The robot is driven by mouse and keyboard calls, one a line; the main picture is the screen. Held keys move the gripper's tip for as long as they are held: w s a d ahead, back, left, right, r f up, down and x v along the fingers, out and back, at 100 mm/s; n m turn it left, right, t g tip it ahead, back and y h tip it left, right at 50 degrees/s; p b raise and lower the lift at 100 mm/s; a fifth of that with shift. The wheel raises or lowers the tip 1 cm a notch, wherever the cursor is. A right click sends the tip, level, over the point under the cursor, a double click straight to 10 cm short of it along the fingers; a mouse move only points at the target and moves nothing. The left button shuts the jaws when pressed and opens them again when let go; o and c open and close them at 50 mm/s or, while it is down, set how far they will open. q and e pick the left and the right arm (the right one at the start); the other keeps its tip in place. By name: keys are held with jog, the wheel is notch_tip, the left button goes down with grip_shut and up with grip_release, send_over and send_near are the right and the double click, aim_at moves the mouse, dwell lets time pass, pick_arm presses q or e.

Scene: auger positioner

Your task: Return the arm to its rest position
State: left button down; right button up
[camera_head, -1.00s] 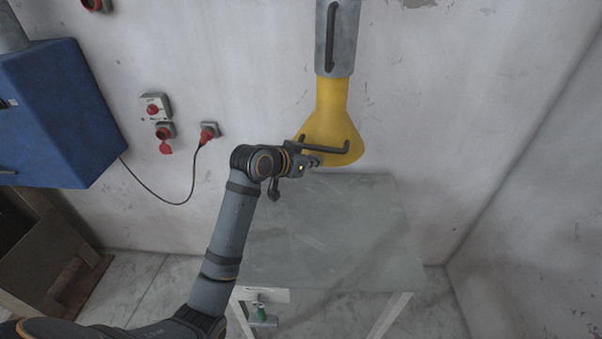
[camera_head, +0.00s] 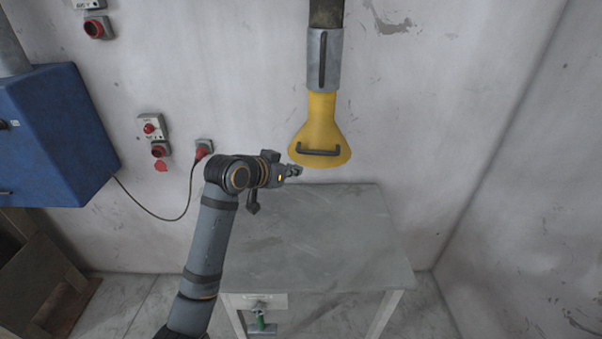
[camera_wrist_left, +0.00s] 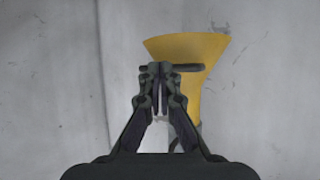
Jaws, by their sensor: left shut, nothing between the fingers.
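My left gripper (camera_head: 297,171) is shut and empty. It points right, above the back left part of the grey table in the head view. Just right of and above its fingertips hangs a yellow funnel-shaped hood (camera_head: 321,128) with a dark bar handle (camera_head: 320,152). A small gap shows between fingertips and hood. In the left wrist view the closed fingers (camera_wrist_left: 160,68) overlap the hood's outline (camera_wrist_left: 195,46), and the handle (camera_wrist_left: 187,68) shows beside them. My right gripper is not in view.
The grey table (camera_head: 320,250) has a bare top. Red sockets (camera_head: 150,128) and a plug (camera_head: 203,150) with a hanging cable are on the back wall.

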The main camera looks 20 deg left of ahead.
pick_arm(q)
jog(key=s+a+f+n+g+y+b, duration=0.1)
jog(key=s+a+f+n+g+y, duration=0.2)
jog(key=s+f, duration=1.1)
jog(key=s+a+f+g+y, duration=0.25)
jog(key=s+f+g, duration=0.25)
jog(key=s+f, duration=0.85)
jog(key=s+a+f+g+b, duration=0.1)
jog(key=s+a+f, duration=0.1)
jog(key=f, duration=1.3)
jog(key=s+a+f+b, duration=0.2)
jog(key=f, duration=1.4)
jog(key=s+f+n+g+b, duration=0.1)
jog(key=s+f, duration=1.4)
jog(key=s, duration=0.2)
jog(key=shift+s+a+f, duration=0.15)
jog(key=shift+a+f, duration=0.25)
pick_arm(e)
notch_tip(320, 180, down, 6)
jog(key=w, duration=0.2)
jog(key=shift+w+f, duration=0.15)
